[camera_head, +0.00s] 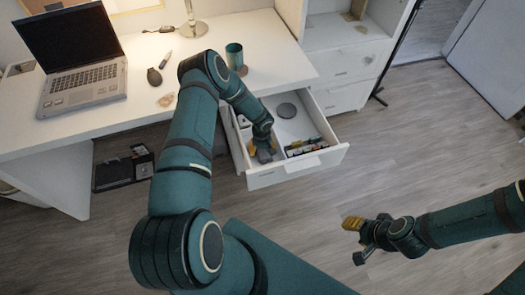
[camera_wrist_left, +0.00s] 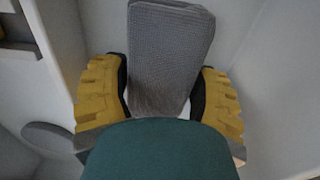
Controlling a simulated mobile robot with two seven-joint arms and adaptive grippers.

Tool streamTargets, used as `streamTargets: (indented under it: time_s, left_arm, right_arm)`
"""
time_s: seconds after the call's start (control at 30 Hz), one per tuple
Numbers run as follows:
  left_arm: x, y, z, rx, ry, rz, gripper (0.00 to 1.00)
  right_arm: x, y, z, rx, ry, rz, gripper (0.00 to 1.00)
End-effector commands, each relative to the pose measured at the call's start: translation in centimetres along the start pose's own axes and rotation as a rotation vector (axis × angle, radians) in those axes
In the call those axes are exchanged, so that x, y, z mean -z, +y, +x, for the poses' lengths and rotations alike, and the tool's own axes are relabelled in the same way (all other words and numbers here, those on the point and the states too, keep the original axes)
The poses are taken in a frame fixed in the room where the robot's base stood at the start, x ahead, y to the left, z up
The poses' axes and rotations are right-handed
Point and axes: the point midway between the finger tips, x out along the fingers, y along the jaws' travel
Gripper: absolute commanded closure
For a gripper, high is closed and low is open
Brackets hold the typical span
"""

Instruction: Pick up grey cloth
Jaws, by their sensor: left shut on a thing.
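The grey cloth (camera_wrist_left: 170,50) is a folded, textured grey piece, seen upright between the yellow finger pads in the left wrist view. My left gripper (camera_head: 262,149) reaches down into the open white drawer (camera_head: 272,177) in the head view. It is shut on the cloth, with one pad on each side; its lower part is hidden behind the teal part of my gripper. In the head view only a small grey patch of the cloth (camera_head: 265,155) shows by the fingers. My right gripper (camera_head: 357,240) is over the floor at the lower right, fingers apart and empty.
The white desk (camera_head: 270,50) above carries a laptop (camera_head: 80,75), a teal cup (camera_head: 234,55) and a lamp base (camera_head: 194,29). The floor at right is clear.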

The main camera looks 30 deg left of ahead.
Motion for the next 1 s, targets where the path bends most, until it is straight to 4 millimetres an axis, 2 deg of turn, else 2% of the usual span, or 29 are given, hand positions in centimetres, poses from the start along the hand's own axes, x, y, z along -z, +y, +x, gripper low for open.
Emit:
streamTargets:
  time_s: [0.17, 0.27, 0.5, 0.7, 0.83, 1.0]
  left_arm:
    - [0.0, 0.0, -0.3, 0.0, 0.001, 0.0, 0.71]
    - [0.1, 0.0, -1.4, 0.0, 0.002, 0.001, 0.71]
    - [0.1, 0.0, -6.0, 0.0, 0.003, 0.0, 0.71]
    - [0.1, 0.0, -9.0, 0.0, 0.002, 0.0, 0.71]
    - [0.1, 0.0, -9.9, -0.001, 0.001, 0.001, 0.71]
    - [0.0, 0.0, -10.1, 0.0, 0.0, 0.0, 0.71]
  right_arm:
    - [0.0, 0.0, -0.1, 0.0, 0.0, 0.0, 0.53]
    - [0.0, -0.1, -0.3, 0.0, -0.001, 0.0, 0.53]
    - [-0.1, -0.5, -1.3, 0.0, -0.006, 0.001, 0.53]
    - [-0.2, -0.7, -1.8, 0.0, -0.008, 0.001, 0.53]
    - [-0.2, -0.7, -1.9, 0.0, -0.009, 0.001, 0.53]
    - [-0.2, -0.7, -1.8, 0.0, -0.01, 0.001, 0.53]
